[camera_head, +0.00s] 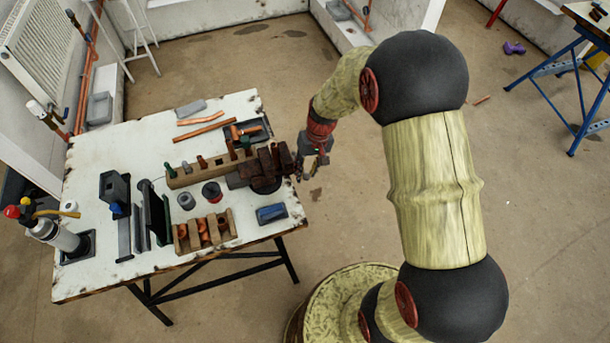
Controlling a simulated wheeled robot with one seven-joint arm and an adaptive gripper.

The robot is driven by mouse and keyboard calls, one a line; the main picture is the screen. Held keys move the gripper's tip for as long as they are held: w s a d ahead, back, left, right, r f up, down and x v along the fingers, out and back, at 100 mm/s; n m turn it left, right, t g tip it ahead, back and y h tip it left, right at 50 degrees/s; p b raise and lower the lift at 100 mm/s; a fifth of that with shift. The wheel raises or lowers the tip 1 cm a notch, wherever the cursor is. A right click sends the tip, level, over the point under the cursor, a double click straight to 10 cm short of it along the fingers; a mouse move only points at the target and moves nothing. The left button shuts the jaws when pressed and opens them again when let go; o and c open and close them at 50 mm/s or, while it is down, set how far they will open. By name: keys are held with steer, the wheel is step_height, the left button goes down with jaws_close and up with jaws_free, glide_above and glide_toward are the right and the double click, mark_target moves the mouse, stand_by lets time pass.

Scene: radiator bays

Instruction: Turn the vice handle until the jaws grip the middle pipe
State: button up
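The vice (262,168) is a dark rust-brown block at the right edge of the white worktable. Its handle is at the right end of the vice, small and largely merged with my gripper, so its angle cannot be told. My gripper (304,167) is at that right end, just beyond the table edge, pointing down and left. It looks close to the handle; whether it touches cannot be told. The finger opening is too small to read. Which pipe is the middle one, and whether the jaws touch any pipe, cannot be made out.
On the worktable (115,160), a wooden rack (210,171) with several upright tools stands left of the vice. Copper pipes (198,130) lie behind it. A wooden holder with copper fittings (204,231) and a blue box (271,213) are in front.

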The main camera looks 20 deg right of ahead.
steer(key=shift+a+f, duration=0.15)
steer(key=shift+f, duration=0.8)
steer(key=shift+c, duration=1.3)
steer(key=c, duration=0.4)
jaws_close()
